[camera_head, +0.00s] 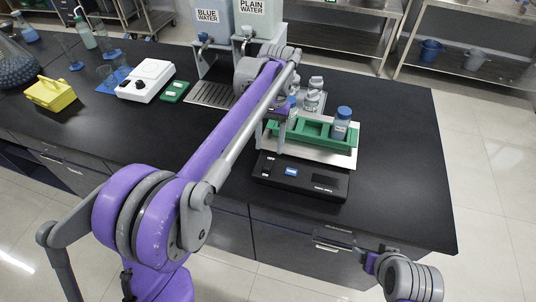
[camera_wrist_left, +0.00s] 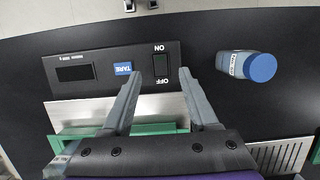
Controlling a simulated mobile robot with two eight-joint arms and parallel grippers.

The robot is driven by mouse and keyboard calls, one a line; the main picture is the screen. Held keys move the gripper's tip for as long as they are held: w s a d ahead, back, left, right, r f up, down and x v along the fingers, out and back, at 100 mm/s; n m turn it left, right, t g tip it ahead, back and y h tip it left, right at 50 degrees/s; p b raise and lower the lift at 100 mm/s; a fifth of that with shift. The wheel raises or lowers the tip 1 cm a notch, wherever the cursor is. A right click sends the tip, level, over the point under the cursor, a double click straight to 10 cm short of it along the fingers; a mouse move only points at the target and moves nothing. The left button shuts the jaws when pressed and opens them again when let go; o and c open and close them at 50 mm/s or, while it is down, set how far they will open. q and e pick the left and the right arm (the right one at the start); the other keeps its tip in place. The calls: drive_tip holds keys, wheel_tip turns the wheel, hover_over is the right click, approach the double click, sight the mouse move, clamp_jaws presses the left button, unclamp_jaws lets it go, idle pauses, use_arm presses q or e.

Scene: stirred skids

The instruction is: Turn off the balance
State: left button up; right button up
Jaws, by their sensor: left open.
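The balance (camera_head: 300,178) is black and sits near the table's front edge, its metal plate carrying a green tray (camera_head: 312,139). Its panel in the left wrist view (camera_wrist_left: 108,86) has a blue TARE button (camera_wrist_left: 123,68), a dark display (camera_wrist_left: 75,73) and a black ON/OFF switch (camera_wrist_left: 161,68). I cannot tell which way the switch is tipped. My left gripper (camera_head: 272,138) is open and empty over the balance's left part. In the left wrist view its fingertips (camera_wrist_left: 157,76) frame the switch, with no contact visible. My right gripper (camera_head: 369,262) is at the lower right, before the table; its jaws are unclear.
A blue-capped bottle (camera_head: 341,124) stands at the tray's right end. Another blue-capped bottle (camera_wrist_left: 246,66) is beside the panel in the left wrist view. A white device (camera_head: 145,80) and a yellow rack (camera_head: 51,94) are at left. The table's right part (camera_head: 400,150) is clear.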

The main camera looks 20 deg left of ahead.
use_arm(q)
drive_tip(key=v, duration=0.4)
drive_tip(key=shift+r, duration=0.1)
idle(0.3)
drive_tip(key=s+a+f+t, duration=0.2)
drive_tip(key=s+f+t, duration=0.2)
drive_tip(key=s, duration=0.6)
drive_tip(key=s+a+f+t, duration=0.3)
drive_tip(key=s+f, duration=0.5)
drive_tip(key=s, duration=0.3)
drive_tip(key=shift+s+t, duration=0.25)
drive_tip(key=shift+t, duration=0.65)
